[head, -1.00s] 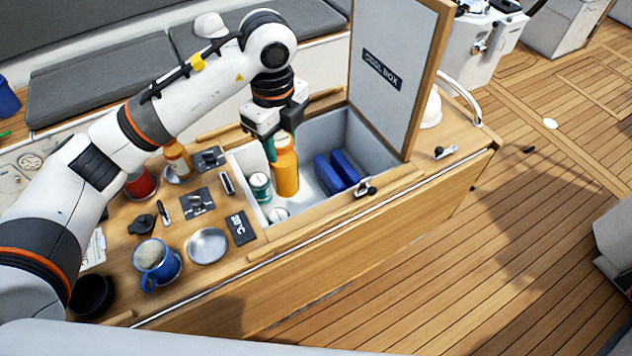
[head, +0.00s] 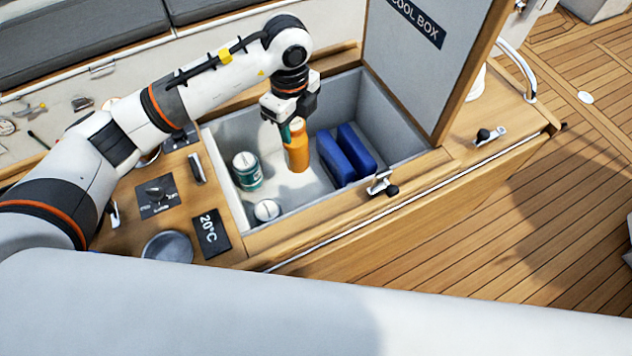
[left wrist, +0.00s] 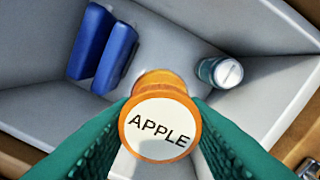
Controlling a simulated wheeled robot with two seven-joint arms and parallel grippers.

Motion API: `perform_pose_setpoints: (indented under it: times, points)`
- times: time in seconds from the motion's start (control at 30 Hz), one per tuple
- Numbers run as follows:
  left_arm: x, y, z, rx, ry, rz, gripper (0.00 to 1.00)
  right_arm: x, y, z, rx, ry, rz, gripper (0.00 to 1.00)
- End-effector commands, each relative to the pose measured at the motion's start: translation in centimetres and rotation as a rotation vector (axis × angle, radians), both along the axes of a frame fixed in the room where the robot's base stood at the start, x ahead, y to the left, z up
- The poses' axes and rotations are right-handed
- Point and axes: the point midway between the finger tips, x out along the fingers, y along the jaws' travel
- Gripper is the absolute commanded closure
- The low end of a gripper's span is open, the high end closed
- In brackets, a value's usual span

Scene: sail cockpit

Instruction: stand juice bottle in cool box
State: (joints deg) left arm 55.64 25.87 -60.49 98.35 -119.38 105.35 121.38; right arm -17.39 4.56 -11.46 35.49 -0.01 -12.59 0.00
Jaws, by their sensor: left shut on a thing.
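The orange juice bottle (head: 297,150) is upright inside the open cool box (head: 222,172), between a green-and-white can and the blue blocks. My left gripper (head: 291,128) reaches down from above and is shut on the bottle near its top. In the left wrist view the bottle's white cap (left wrist: 158,129) reads "APPLE", with a green finger on each side. I cannot tell for certain whether the bottle's base touches the box floor. My right gripper is not in view.
Two blue blocks (head: 346,153) stand right of the bottle. The green-and-white can (head: 247,171) and a white-topped can (head: 267,211) stand left of it. The raised lid (head: 418,62) stands at the box's right. Box floor between them is clear.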

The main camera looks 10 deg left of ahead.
Motion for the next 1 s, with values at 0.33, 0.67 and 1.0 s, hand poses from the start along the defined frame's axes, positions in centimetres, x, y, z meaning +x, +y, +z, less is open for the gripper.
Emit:
perform_pose_setpoints:
  times: [0.33, 0.67, 1.0]
  points:
    - [-0.1, 0.1, -6.0, 0.001, 0.002, 0.000, 1.00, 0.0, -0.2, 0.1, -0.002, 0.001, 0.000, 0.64]
    - [-0.1, 0.0, -10.0, 0.002, 0.001, -0.001, 1.00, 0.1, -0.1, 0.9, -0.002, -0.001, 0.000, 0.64]
    - [0.0, 0.0, -12.1, 0.000, -0.004, -0.002, 1.00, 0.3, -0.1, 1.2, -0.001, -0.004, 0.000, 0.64]
